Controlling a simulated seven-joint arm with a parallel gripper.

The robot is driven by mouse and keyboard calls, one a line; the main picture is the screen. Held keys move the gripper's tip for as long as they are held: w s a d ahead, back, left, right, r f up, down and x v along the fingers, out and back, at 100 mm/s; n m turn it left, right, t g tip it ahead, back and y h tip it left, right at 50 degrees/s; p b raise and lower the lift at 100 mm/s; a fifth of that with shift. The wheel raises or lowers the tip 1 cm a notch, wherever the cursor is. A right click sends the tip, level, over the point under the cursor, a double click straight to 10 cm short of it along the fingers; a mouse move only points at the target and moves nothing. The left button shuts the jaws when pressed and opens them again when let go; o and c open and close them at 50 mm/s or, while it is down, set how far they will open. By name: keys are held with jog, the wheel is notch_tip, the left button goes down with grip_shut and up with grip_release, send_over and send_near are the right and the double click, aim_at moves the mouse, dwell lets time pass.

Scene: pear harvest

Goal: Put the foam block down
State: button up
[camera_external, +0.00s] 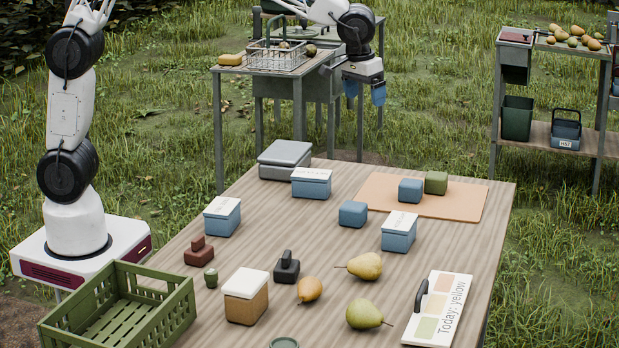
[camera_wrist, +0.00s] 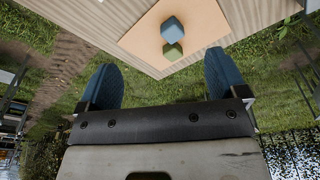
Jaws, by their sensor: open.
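A blue foam-like block (camera_external: 411,190) and a green block (camera_external: 436,182) sit side by side on a peach mat (camera_external: 455,207) at the table's far right. The wrist view shows the blue block (camera_wrist: 172,29) and the green block (camera_wrist: 173,51) on the mat (camera_wrist: 140,38). A similar blue block (camera_external: 352,213) lies on the bare wood left of the mat. My gripper (camera_external: 365,94) is open and empty, raised beyond the table's far edge. In the wrist view its blue fingers (camera_wrist: 162,78) are spread wide with nothing between them.
Blue boxes with white lids (camera_external: 311,183), a grey box (camera_external: 285,158), a tan box (camera_external: 246,305), pears (camera_external: 365,266), stamp-like items (camera_external: 286,268) and a "Today: yellow" board (camera_external: 437,308) occupy the wooden table. A green crate (camera_external: 120,312) stands front left. A side table (camera_external: 230,69) holds a wire basket (camera_external: 277,58).

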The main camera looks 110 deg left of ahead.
jog(key=s+d+r+m, duration=0.3)
jog(key=s+d, duration=0.5)
jog(key=s, duration=0.2)
jog(key=s+d+r+m, duration=0.25)
jog(key=s+d, duration=0.45)
jog(key=s, duration=0.4)
jog(key=s+d+f+m, duration=0.1)
jog(key=s+d+m, duration=0.1)
jog(key=s, duration=0.6)
jog(key=s+d+f+m+t+h, duration=0.1)
jog(key=s+d, duration=0.3)
jog(key=s, duration=0.4)
jog(key=s+d+f+m, duration=0.2)
jog(key=s+d+m, duration=0.1)
jog(key=s, duration=0.5)
jog(key=shift+s+d, duration=0.2)
jog(key=shift+d, duration=0.2)
jog(key=shift+h, duration=0.3)
dwell(2.8)
